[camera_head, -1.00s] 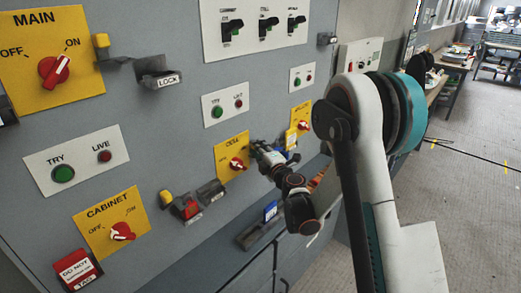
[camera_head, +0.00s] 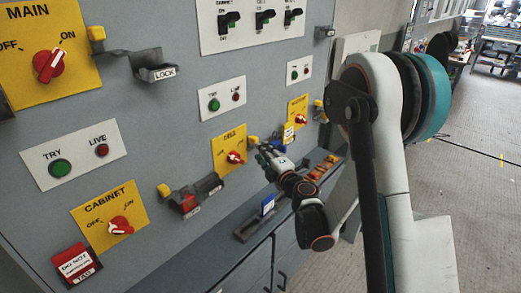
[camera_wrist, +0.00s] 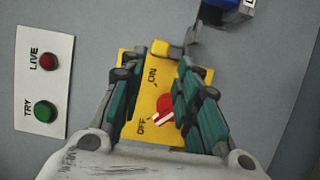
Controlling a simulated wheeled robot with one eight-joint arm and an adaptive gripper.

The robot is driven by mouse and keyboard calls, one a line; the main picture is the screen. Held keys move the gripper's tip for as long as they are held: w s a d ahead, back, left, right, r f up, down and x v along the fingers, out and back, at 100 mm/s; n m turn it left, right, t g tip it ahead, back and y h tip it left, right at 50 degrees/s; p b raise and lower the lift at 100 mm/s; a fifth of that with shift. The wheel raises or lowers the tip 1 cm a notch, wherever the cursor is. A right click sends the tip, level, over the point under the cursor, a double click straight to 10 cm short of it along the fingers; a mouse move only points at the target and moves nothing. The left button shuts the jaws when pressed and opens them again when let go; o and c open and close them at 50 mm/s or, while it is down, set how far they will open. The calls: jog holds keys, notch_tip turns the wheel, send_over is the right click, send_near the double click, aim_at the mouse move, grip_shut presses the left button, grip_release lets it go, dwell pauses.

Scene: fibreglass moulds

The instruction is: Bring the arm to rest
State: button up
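My gripper (camera_head: 262,157) is in front of the panel, just right of the yellow CELL switch plate (camera_head: 226,146). In the wrist view my gripper (camera_wrist: 159,72) is open, its two teal-padded fingers spread apart. Nothing is held between them. Behind the gap show the yellow plate (camera_wrist: 143,98) and its red knob with a white stripe (camera_wrist: 164,108). The fingers appear apart from the knob. The knob's pointer is tilted between the printed words in the view; its exact setting is hard to read. My arm reaches in from the right.
A yellow-ended hasp (camera_wrist: 160,48) is by the plate, with a blue block (camera_wrist: 237,14) beyond it. A TRY/LIVE plate (camera_wrist: 42,82) is alongside. A ledge with small coloured items (camera_head: 268,205) runs below the panel. Open floor (camera_head: 480,200) is at right.

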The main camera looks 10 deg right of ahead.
jog(key=shift+s, duration=0.1)
jog(key=s+d+r+m+g+h, duration=0.1)
jog(key=s+d+r+m+h, duration=0.35)
jog(key=r+m, duration=0.25)
jog(key=s+d+r+m+g+h, duration=0.1)
jog(key=s+d+r+m+h, duration=0.3)
jog(key=s+d+r+m, duration=0.25)
jog(key=s+a+f+m+g+y, duration=0.1)
jog(key=s+a+f+m+g, duration=0.1)
jog(key=s, duration=0.7)
jog(key=s+a+f+m+g+y, duration=0.1)
jog(key=s+a+f+m+g, duration=0.2)
jog(key=s, duration=0.6)
jog(key=s+a+f+m+g+y, duration=0.2)
jog(key=s+a+g, duration=0.1)
jog(key=s, duration=0.6)
jog(key=shift+a+f, duration=0.3)
jog(key=shift+a, duration=0.35)
jog(key=shift+o, duration=0.6)
